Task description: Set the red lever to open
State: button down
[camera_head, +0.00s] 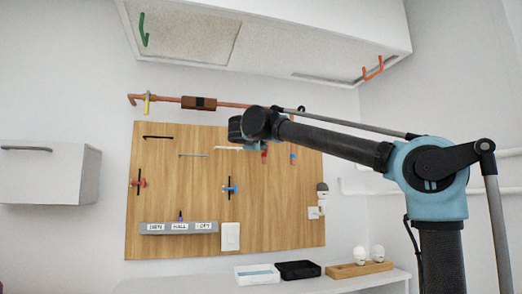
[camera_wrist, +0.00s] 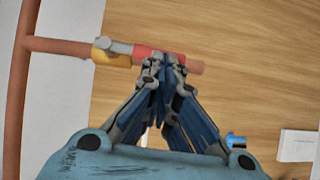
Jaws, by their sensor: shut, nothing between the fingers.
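The red lever (camera_wrist: 143,51) shows in the wrist view, lying along a short copper branch pipe (camera_wrist: 196,67) beside a yellow-orange fitting (camera_wrist: 112,57) with a grey pivot. In the head view a red part of the lever (camera_head: 264,156) hangs just below my gripper (camera_head: 256,147), and the rest is hidden. My gripper (camera_wrist: 163,63) is shut and empty, with its fingertips at the red lever's middle in the wrist view. The tips overlap the lever in the picture; I cannot tell whether they touch it.
The wooden board (camera_head: 180,250) carries a blue-handled valve (camera_head: 292,156), a red knob (camera_head: 138,183), a blue knob (camera_head: 231,188) and a labelled grey switch strip (camera_head: 180,228). A copper pipe (camera_head: 235,104) crosses its top. A shelf with trays (camera_head: 298,269) stands below.

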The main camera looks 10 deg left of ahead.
jog(key=shift+w+d+f+n+t, duration=0.1)
jog(key=shift+w+d+n+t, duration=0.2)
jog(key=shift+w+n, duration=0.1)
dwell(0.3)
jog(key=s, duration=1.4)
jog(key=shift+a, duration=0.4)
jog(key=shift+f, duration=0.1)
